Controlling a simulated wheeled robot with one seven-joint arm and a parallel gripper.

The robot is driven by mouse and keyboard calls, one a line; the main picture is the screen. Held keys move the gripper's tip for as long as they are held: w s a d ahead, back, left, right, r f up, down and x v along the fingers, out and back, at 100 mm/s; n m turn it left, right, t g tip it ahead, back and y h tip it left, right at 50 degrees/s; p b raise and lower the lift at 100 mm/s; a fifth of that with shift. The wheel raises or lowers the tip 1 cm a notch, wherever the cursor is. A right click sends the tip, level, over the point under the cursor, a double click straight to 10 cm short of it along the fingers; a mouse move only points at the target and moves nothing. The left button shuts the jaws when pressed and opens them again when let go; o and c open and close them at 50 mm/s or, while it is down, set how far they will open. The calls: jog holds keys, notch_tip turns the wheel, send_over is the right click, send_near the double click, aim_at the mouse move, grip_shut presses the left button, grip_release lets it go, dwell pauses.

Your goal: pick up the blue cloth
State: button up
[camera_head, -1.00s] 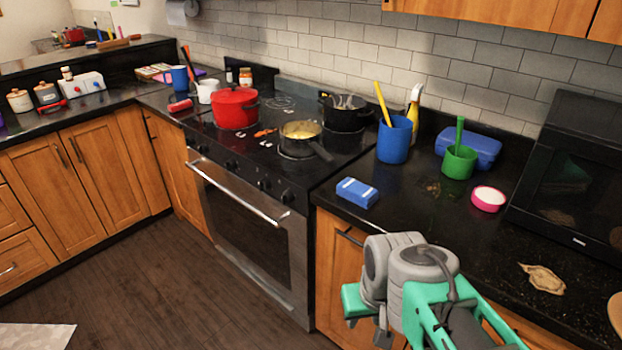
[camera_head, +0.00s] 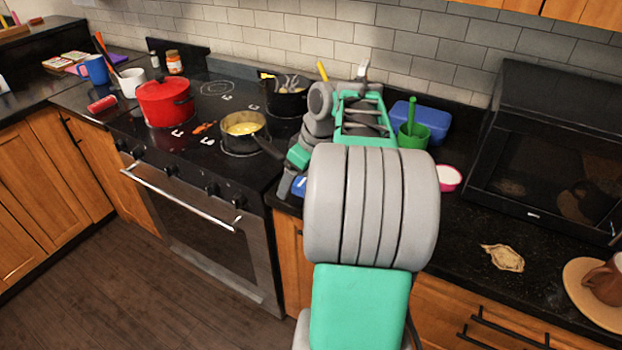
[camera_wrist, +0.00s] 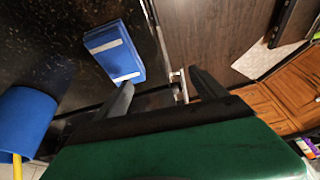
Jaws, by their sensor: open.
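The blue cloth (camera_wrist: 114,52), a small folded block with a white band, lies on the dark counter near its front edge. In the head view only a sliver of the cloth (camera_head: 299,186) shows, the rest hidden by my arm. My gripper (camera_wrist: 163,88) is above the counter edge with its two dark fingers apart and nothing between them. In the wrist view the cloth is beyond and beside the left fingertip, outside the gap. I cannot tell whether that finger touches it.
A blue cup (camera_wrist: 25,115) with a yellow handle stands left in the wrist view. The stove with a yellow-filled pan (camera_head: 243,128) and red pot (camera_head: 166,103) is left of my arm. A green cup (camera_head: 412,135), blue box (camera_head: 430,119) and microwave (camera_head: 545,150) are right.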

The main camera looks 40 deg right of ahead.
jog(key=shift+o, duration=0.3)
jog(key=shift+n+t, duration=0.3)
jog(key=d, duration=0.2)
jog(key=s+d, duration=0.1)
jog(key=d, duration=0.1)
jog(key=s+d, duration=0.1)
jog(key=d, duration=0.2)
jog(key=shift+s+d+r, duration=0.1)
jog(key=shift+r, duration=0.2)
jog(key=x, duration=0.7)
jog(key=shift+d+f+p, duration=0.2)
jog(key=shift+p, duration=0.2)
jog(key=shift+f, duration=0.15)
jog(key=shift+c, duration=0.2)
jog(key=c, duration=1.4)
